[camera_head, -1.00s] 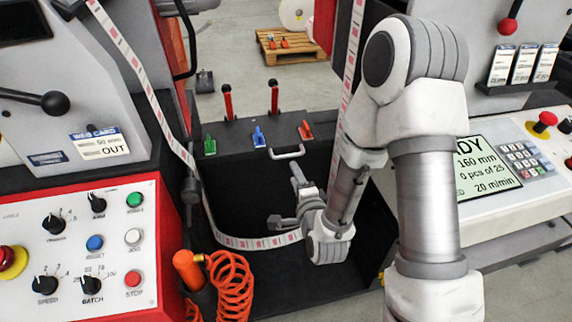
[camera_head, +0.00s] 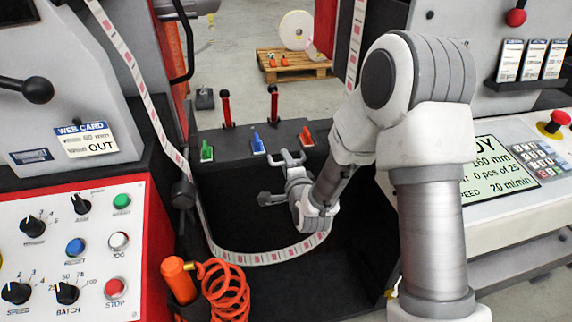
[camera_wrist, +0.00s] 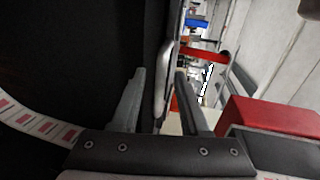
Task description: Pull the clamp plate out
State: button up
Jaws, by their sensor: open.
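The clamp plate shows as the dark top panel (camera_head: 232,146) of the black unit in the middle, as far as I can tell. A pale grey bar handle (camera_head: 290,155) sits at its front edge. In the wrist view the handle (camera_wrist: 165,75) runs between my two fingers, closer to the right one. My gripper (camera_head: 274,180) is open, at the front of the unit by the handle. The wrist view shows its fingers (camera_wrist: 160,72) apart on both sides of the handle. Contact cannot be told.
A label web (camera_head: 270,256) loops below my gripper. An orange coiled hose (camera_head: 228,290) is front left. Control panels flank both sides.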

jog(key=shift+w, duration=0.15)
grip_shut()
dwell(1.4)
